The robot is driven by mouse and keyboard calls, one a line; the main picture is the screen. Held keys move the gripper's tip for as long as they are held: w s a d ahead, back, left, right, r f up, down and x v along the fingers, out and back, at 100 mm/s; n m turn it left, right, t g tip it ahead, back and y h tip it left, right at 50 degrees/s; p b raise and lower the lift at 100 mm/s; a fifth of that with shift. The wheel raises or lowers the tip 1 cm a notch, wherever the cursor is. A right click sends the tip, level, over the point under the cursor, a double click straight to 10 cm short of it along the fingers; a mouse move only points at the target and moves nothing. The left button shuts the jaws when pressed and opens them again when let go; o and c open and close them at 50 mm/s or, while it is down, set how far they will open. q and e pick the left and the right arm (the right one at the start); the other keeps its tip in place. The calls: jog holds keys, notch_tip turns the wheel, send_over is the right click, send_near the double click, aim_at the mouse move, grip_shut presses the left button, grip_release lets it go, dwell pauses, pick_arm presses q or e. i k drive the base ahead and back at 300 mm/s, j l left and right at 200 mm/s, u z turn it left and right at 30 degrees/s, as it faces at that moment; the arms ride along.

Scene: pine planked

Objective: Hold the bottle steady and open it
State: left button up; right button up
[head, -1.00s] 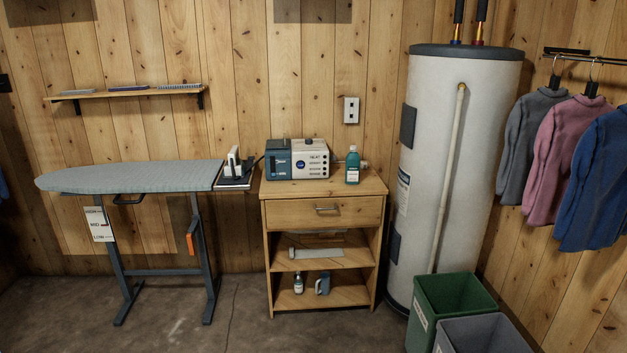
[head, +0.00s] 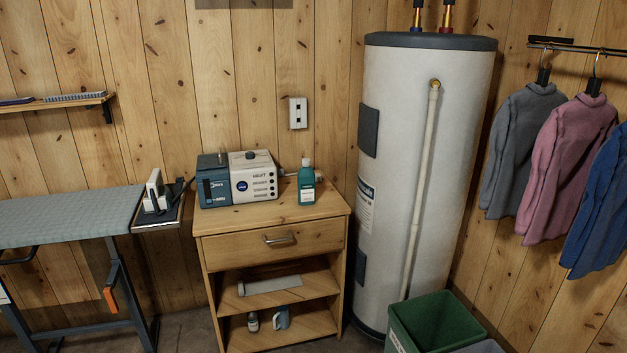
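A teal bottle (head: 306,184) with a pale label and a grey-green cap stands upright on top of the wooden cabinet (head: 280,244), near its back right. Its cap looks to be on. Another small bottle (head: 253,321) with a pale cap stands on the cabinet's lowest shelf. Neither of my grippers shows in the head view.
A teal and white machine (head: 237,179) stands left of the bottle on the cabinet top. An ironing board (head: 66,214) is at the left. A water heater (head: 428,150) stands right of the cabinet, with a green bin (head: 432,318) in front. Clothes hang far right.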

aim_at(306, 175)
jog(key=i+j+z, duration=0.35)
jog(key=i+j, duration=0.45)
jog(key=i, duration=0.15)
jog(key=i+j+z, duration=0.35)
jog(key=i+j, duration=0.45)
jog(key=j, duration=0.2)
